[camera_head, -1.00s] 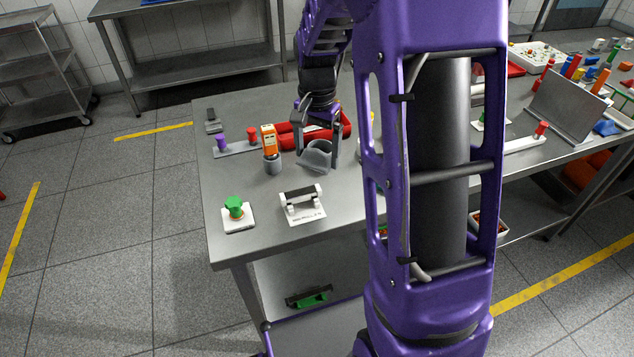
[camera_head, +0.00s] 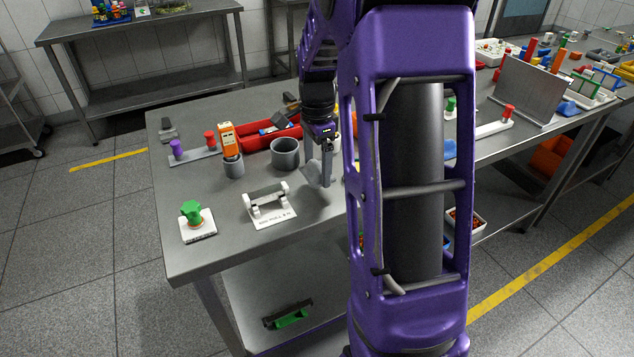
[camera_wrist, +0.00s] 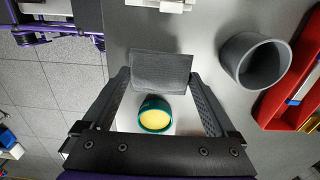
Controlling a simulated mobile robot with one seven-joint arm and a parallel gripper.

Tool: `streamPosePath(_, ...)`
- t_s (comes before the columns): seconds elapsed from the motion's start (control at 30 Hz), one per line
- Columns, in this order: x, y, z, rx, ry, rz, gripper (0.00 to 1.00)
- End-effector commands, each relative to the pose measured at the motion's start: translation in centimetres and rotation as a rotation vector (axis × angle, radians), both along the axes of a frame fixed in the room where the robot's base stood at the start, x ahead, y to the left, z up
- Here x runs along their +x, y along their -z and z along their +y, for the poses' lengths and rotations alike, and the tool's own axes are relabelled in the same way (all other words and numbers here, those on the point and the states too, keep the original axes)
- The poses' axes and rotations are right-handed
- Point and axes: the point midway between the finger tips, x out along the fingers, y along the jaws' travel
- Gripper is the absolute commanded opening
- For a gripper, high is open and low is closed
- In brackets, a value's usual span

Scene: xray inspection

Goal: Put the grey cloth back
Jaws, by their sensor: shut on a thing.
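The grey cloth (camera_wrist: 160,70) spans the gap between the fingertips of my gripper (camera_wrist: 160,85) in the wrist view. In the head view it is a grey piece (camera_head: 312,174) at the tip of my gripper (camera_head: 322,168), above the table. My gripper is shut on it, with its fingers wide apart. A round grey pot (camera_head: 285,154) stands upright to the left of my gripper. The pot also shows in the wrist view (camera_wrist: 255,62), to the right of the fingers, apart from them. My arm hides part of the table.
A teal cup with yellow inside (camera_wrist: 155,114) lies below my gripper in the wrist view. A red tray (camera_head: 258,138) is behind the pot. A white roller stand (camera_head: 268,205), an orange bottle (camera_head: 229,140) and a green knob (camera_head: 193,213) stand to the left.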

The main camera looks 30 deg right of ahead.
Motion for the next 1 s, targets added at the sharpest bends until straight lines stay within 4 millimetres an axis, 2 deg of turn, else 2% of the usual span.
streamPosePath(0.1, -0.1, 2.4, 0.0, 0.002, -0.001, 0.004, 0.4)
streamPosePath(0.23, -0.1, 4.0, 0.0, 0.001, 0.0, 0.002, 0.4)
streamPosePath(0.67, 0.0, 4.6, 0.0, 0.001, -0.002, 0.001, 0.4)
streamPosePath(0.7, 0.0, 4.6, 0.0, 0.0, -0.002, 0.001, 0.96)
streamPosePath(0.73, 0.0, 4.6, 0.0, 0.0, -0.002, 0.0, 1.0)
streamPosePath(1.0, 0.0, 4.3, 0.0, 0.0, -0.001, 0.0, 1.0)
